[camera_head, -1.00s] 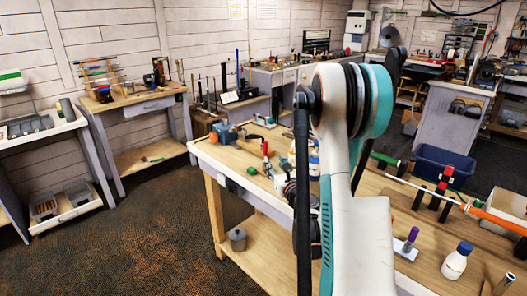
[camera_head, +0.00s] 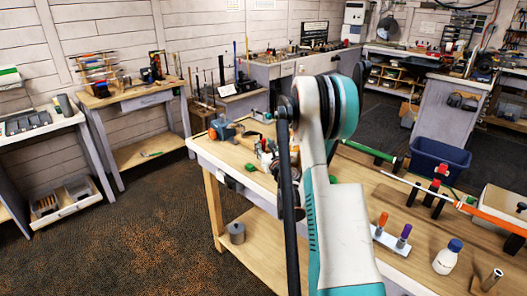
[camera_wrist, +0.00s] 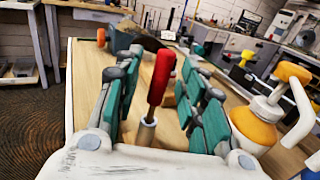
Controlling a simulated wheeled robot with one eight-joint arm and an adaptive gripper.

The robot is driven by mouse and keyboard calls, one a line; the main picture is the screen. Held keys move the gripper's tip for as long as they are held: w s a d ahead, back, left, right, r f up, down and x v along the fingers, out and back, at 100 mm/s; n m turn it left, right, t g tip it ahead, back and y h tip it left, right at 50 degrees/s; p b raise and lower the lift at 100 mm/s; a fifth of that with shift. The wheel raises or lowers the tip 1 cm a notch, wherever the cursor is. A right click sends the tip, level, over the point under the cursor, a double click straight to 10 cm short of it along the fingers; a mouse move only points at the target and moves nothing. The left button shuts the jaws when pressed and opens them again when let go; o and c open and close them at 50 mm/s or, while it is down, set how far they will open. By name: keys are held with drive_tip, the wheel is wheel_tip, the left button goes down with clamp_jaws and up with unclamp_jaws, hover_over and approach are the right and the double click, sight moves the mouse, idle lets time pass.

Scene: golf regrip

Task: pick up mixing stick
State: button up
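A red-handled tool (camera_wrist: 161,76) stands upright, slightly tilted, in a small metal cup (camera_wrist: 146,132) in the wrist view. It may be the mixing stick, but I cannot tell for sure. My gripper (camera_wrist: 162,88) is open, with its green-padded fingers on either side of the red handle and visible gaps to it. In the head view my arm hides most of the gripper and this part of the workbench.
A white bottle with an orange top (camera_wrist: 253,125) stands close to the right fingers. The workbench (camera_head: 412,218) also holds a stand with orange and purple handles (camera_head: 391,240), a blue-capped bottle (camera_head: 448,257) and a clamped orange shaft (camera_head: 490,220). A blue bin (camera_head: 440,160) stands beyond.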

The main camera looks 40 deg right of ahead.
drive_tip(key=shift+w+d, duration=0.25)
drive_tip(key=shift+w, duration=0.35)
clamp_jaws()
wheel_tip(320, 180, up, 20)
drive_tip(key=p, duration=0.5)
